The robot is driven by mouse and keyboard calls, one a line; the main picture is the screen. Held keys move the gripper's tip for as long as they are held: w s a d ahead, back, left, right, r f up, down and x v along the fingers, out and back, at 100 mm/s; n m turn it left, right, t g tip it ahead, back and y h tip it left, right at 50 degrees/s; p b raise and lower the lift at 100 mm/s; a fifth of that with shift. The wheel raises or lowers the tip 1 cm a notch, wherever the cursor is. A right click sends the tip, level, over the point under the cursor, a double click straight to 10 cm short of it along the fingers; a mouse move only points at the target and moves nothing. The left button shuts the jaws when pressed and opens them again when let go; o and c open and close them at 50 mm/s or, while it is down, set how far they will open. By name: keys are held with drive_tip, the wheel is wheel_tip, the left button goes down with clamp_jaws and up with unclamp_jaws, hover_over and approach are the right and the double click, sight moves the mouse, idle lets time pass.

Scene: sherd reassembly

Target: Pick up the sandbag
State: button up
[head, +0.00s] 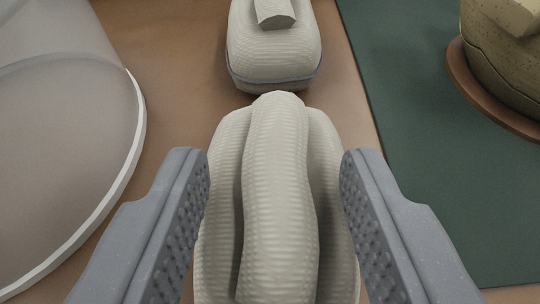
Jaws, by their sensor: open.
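A pale, ribbed, cream-coloured bag, which looks like the sandbag (275,200), lies in the lower middle of the head view. It has a raised ridge along its middle and bulging sides. My gripper (273,165) is open, with one grey studded finger on each side of the bag. The fingers are close to its sides; I cannot tell whether they touch it. The near end of the bag is cut off by the bottom edge of the picture.
A second cream bag-like thing (275,55) with a grey band stands just beyond. A translucent, white-rimmed dome (60,160) is at left. At right, a green mat (405,110) bears a brown disc (485,98) under a speckled, sherd-like vessel (500,55). Bare brown table (165,50) shows between.

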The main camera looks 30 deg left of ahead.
sight(276, 217)
drive_tip(key=shift+w+a+f, duration=0.1)
drive_tip(key=shift+w+a, duration=0.05)
drive_tip(key=shift+w, duration=0.1)
clamp_jaws()
drive_tip(key=shift+s, duration=0.1)
wheel_tip(276, 217, up, 4)
drive_tip(key=shift+f+p, duration=0.25)
drive_tip(key=shift+p, duration=0.75)
drive_tip(key=s+d+r+b, duration=0.1)
drive_tip(key=s+d+b, duration=0.3)
drive_tip(key=s, duration=0.9)
drive_tip(key=d, duration=0.3)
drive_tip(key=shift+s+d+r+b, duration=0.2)
drive_tip(key=shift+s+b, duration=0.15)
